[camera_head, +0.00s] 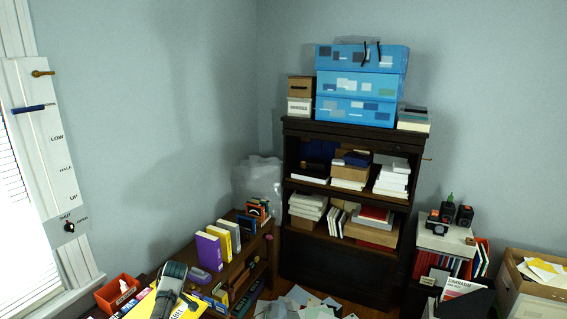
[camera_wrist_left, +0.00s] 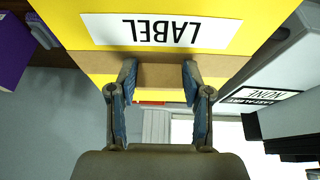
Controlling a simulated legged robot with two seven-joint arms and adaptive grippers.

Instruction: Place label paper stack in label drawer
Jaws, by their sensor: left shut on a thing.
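A yellow pack with a white label reading LABEL (camera_wrist_left: 95,65), which I take as the label paper stack, fills the top of the left wrist view, upside down. A brown band crosses its near side. My left gripper (camera_wrist_left: 158,75) is shut on the stack, with its two fingers apart at the stack's near edge. In the head view my left gripper (camera_head: 170,292) is at the bottom left, and the yellow stack (camera_head: 188,312) shows beside it, cut off by the frame. I cannot make out a label drawer. My right gripper is not in view.
A grey device with a status label (camera_wrist_left: 262,97) is close on the right in the wrist view. A low bookcase (camera_head: 255,250) with upright books (camera_head: 208,250) stands beyond my gripper. A red bin (camera_head: 118,292) is left of it. A dark shelf (camera_head: 340,265) stands at the back.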

